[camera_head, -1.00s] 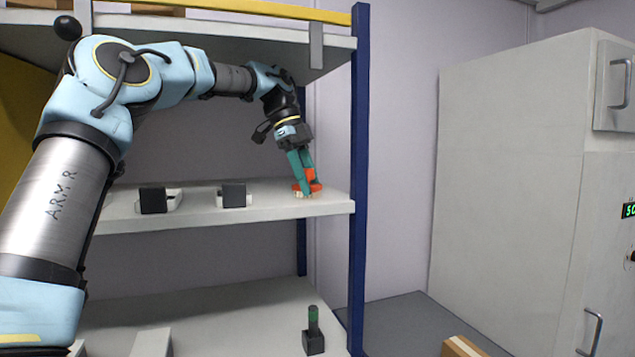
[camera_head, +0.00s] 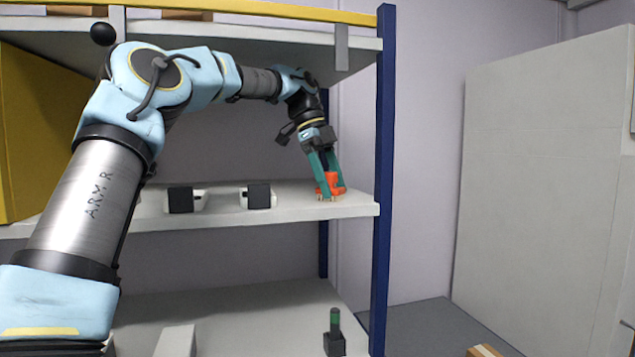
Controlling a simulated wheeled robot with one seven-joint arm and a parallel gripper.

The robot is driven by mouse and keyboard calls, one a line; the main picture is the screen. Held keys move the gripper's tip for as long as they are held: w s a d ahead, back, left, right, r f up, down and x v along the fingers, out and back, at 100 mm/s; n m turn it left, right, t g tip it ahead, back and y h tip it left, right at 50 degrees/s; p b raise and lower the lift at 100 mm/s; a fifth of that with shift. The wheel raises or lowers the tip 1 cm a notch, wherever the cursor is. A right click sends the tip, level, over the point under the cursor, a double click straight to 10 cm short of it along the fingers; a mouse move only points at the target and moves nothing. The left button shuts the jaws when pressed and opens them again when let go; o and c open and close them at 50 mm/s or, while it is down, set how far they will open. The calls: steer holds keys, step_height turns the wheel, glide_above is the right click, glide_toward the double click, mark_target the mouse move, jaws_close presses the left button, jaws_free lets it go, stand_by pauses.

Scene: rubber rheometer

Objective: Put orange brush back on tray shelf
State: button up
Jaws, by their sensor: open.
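The orange brush (camera_head: 331,181) is at the right end of the middle shelf (camera_head: 300,212), close to the blue post. Small pale bits, perhaps its bristles, show at the shelf surface under it. My gripper (camera_head: 327,190) points down at the brush with its green fingers open, one on the left of the orange part and the other mostly behind it. I cannot tell whether a finger touches the brush. The fingers hide part of it.
A dark block with a white part (camera_head: 184,199) and a similar one (camera_head: 257,196) stand left on the same shelf. A blue post (camera_head: 382,180) rises close on the right. The upper shelf (camera_head: 250,45) hangs above my arm. A black holder with a green-topped stick (camera_head: 334,335) stands below.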

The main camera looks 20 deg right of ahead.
steer(key=shift+w+r, duration=0.1)
steer(key=shift+r, duration=0.15)
steer(key=w+a, duration=0.2)
steer(key=w, duration=0.1)
steer(key=w+a+b, duration=0.1)
steer(key=w+a, duration=0.3)
steer(key=w, duration=0.1)
steer(key=shift+w+a+r, duration=0.25)
steer(key=shift+w+a, duration=0.1)
steer(key=shift+a, duration=0.05)
steer(key=shift+w+a, duration=0.4)
steer(key=shift+w, duration=0.05)
